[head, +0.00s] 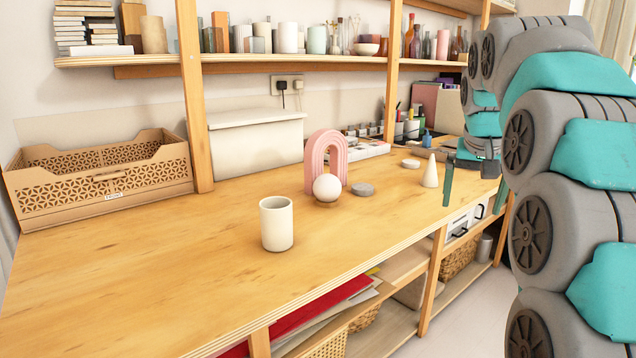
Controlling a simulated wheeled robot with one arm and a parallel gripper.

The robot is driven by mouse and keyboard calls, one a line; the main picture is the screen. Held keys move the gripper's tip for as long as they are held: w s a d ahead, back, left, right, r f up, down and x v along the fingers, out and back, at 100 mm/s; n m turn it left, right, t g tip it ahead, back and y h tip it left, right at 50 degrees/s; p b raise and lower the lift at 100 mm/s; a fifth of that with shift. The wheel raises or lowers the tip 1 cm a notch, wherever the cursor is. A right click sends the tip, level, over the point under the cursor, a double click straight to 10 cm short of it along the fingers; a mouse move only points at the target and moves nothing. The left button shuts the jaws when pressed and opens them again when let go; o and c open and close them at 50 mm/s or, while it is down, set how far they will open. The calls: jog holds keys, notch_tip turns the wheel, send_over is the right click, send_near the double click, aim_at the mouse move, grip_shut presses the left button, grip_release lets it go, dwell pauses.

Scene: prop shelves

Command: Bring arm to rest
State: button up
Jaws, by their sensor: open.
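My arm fills the right side of the head view, a chain of grey and teal links in front of the shelf unit. My gripper (473,200) points down near the right front edge of the wooden worktop (130,255). Its two teal fingers are spread apart with nothing seen between them. A white cone (430,172) stands upright on the worktop just left of the left finger, with a small gap in the picture. The upper part of the gripper is partly hidden by my arm.
A cream cup (276,224), a white ball (327,188), a pink arch (318,150) and grey discs (362,189) stand on the worktop. A tan crate (100,195) and white box (255,145) are behind. The front left worktop is clear.

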jog(key=s+a+f+n+g, duration=0.1)
jog(key=s+a+f, duration=0.3)
jog(key=s+f, duration=0.5)
jog(key=s+a+f+n+g+y, duration=0.1)
jog(key=s+a+f+n+g, duration=0.1)
jog(key=s+a+f, duration=0.3)
jog(key=s+a+f+n+g, duration=0.1)
jog(key=s+a+f, duration=0.3)
jog(key=s+f, duration=0.9)
jog(key=s+g, duration=0.1)
jog(key=s, duration=0.9)
jog(key=shift+a+n+g+y, duration=0.4)
